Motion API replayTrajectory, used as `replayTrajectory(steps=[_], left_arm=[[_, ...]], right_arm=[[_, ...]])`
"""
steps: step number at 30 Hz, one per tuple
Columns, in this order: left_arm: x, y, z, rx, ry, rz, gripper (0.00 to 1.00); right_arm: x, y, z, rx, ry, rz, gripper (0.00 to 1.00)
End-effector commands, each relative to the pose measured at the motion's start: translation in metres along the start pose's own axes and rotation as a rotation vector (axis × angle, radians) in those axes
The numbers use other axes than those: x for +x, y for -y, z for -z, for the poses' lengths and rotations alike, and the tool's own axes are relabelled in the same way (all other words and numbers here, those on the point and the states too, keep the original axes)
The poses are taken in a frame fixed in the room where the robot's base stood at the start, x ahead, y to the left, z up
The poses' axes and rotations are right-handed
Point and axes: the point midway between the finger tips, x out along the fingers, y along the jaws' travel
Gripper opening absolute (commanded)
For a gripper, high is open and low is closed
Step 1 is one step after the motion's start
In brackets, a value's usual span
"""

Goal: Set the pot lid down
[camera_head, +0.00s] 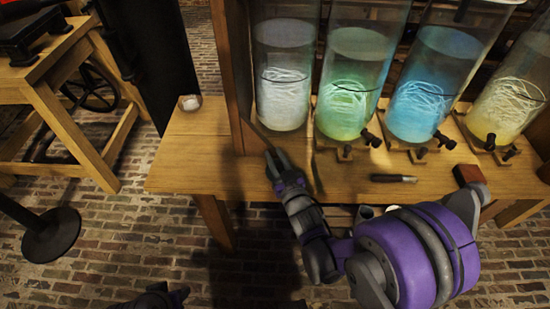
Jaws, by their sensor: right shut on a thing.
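My right gripper (271,160) is over the front left part of the wooden bench (185,165), near the foot of an upright post. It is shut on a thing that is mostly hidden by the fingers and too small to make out. I cannot pick out a pot lid clearly in this view. A dark, thin edge runs beside the fingertips, and I cannot tell whether it belongs to the held thing. A dark part of my left arm, perhaps its gripper (155,298), shows at the bottom edge, and its jaws cannot be made out.
Several tall glass jars with glowing liquid, among them a green one (349,85) and a blue one (428,90), stand along the bench. A dark-handled tool (394,178) and a reddish block (468,174) lie in front.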

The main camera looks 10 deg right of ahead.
Motion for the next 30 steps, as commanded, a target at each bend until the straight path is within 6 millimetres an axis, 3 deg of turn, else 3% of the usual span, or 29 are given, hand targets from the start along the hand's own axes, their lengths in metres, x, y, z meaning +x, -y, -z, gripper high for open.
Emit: replayTrajectory(steps=[10,11,16,27,30], left_arm=[[0.004,0.0,-0.001,0.0,0.001,0.0,0.5],[0.004,0.0,-0.001,0.0,0.001,0.0,0.5],[0.003,0.0,-0.001,0.0,0.001,0.0,0.5],[-0.003,0.0,0.001,0.0,-0.001,0.0,0.5],[-0.001,0.0,0.0,0.0,0.0,0.0,0.5]], right_arm=[[0.0,0.0,-0.004,0.0,0.0,0.0,0.0],[0.0,0.0,-0.004,0.0,0.0,0.0,0.31],[0.0,0.0,-0.003,0.0,-0.001,0.0,0.59],[0.0,0.0,0.004,-0.001,-0.001,0.0,0.59],[-0.015,0.0,0.002,-0.001,-0.001,0.0,0.59]])
